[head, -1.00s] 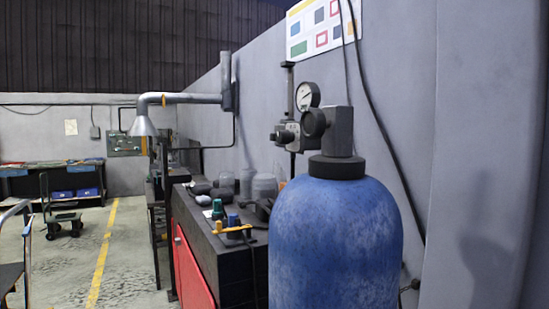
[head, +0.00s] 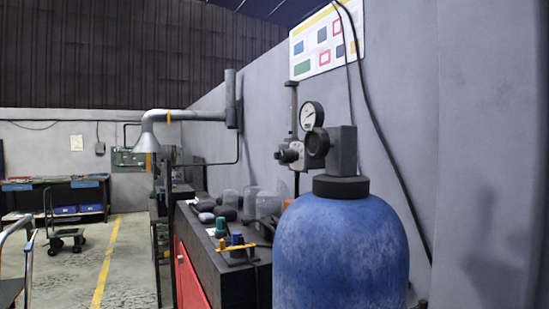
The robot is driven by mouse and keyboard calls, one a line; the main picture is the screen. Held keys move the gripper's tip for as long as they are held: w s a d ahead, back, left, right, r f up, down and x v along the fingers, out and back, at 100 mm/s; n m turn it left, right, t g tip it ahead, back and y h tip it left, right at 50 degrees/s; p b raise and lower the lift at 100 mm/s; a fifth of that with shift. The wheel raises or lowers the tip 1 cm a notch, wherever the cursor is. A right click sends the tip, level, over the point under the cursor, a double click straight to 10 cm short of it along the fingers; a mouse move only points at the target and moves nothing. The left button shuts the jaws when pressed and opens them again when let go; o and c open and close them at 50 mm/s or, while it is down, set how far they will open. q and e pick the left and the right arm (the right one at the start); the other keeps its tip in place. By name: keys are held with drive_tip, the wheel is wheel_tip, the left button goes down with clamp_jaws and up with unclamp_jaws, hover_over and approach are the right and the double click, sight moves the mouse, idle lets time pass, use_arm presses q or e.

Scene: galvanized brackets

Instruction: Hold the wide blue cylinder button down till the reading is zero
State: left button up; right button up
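A wide blue cylinder (head: 340,250) stands upright at the right front, with a black collar and a dark valve block (head: 342,150) on top. A round white gauge (head: 312,115) with a dark rim is beside the valve block; its reading is too small to tell. A dark round knob or button (head: 317,143) faces left on the valve block. A small blue cylinder (head: 237,244) and a teal one (head: 221,227) stand on the dark workbench near a yellow bar (head: 236,248). Neither of my grippers is in view.
The dark workbench (head: 250,278) with a red front (head: 190,280) runs along the grey wall, holding several clear and dark items. Hanging cables pass behind the cylinder. A trolley (head: 66,238) stands at left. The concrete floor around the yellow line (head: 105,265) is mostly clear.

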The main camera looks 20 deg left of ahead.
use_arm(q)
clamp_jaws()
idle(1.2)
